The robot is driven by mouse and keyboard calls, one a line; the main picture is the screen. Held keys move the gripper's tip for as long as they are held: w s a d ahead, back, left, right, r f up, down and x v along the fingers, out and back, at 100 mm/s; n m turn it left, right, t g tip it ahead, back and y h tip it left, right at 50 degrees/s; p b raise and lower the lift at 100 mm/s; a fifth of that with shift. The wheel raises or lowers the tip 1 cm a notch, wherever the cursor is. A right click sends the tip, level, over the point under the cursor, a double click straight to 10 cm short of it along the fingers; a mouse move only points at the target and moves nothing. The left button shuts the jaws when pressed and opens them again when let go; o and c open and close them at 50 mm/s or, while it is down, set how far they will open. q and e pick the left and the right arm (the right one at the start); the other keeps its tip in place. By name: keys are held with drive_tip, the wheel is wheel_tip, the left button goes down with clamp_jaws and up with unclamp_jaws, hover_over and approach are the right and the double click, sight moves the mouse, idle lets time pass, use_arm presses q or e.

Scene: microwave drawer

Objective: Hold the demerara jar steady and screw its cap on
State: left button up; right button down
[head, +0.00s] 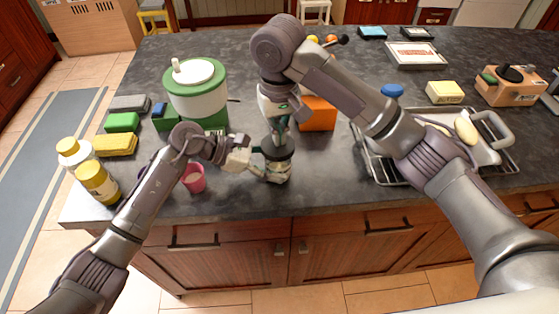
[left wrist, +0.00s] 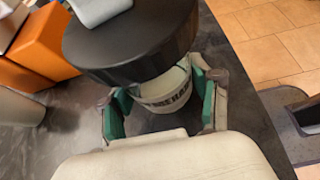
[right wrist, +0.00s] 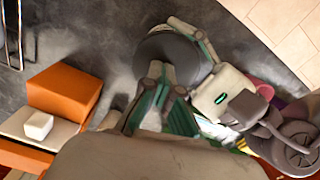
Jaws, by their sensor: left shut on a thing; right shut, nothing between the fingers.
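The demerara jar (head: 279,172) stands upright near the counter's front edge. In the left wrist view its pale lettered side (left wrist: 165,92) shows between green finger pads. My left gripper (head: 264,168) is shut on the jar from the left. The wide dark cap (head: 278,149) sits over the jar's mouth; it fills the top of the left wrist view (left wrist: 130,42). I cannot tell how far it is threaded. My right gripper (head: 279,135) points down just above the cap, shut and empty. In the right wrist view its fingers (right wrist: 158,88) overlap the cap (right wrist: 170,52); contact is unclear.
A pink cup (head: 193,178) stands left of the jar, beneath my left arm. An orange box (head: 317,114) is behind it to the right. A wire rack (head: 372,165) lies to the right.

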drive_tip(key=m, duration=0.4)
drive_tip(key=f+m, duration=0.1)
drive_tip(key=m, duration=0.1)
drive_tip(key=shift+s+a+f, duration=0.1)
drive_tip(key=shift+s+a, duration=0.05)
drive_tip(key=shift+s, duration=0.1)
drive_tip(key=m, duration=0.6)
drive_tip(key=c, duration=1.9)
unclamp_jaws()
drive_tip(key=o, duration=1.3)
drive_tip(key=shift+w, duration=0.3)
drive_tip(key=o, duration=0.4)
drive_tip(key=shift+r, duration=0.2)
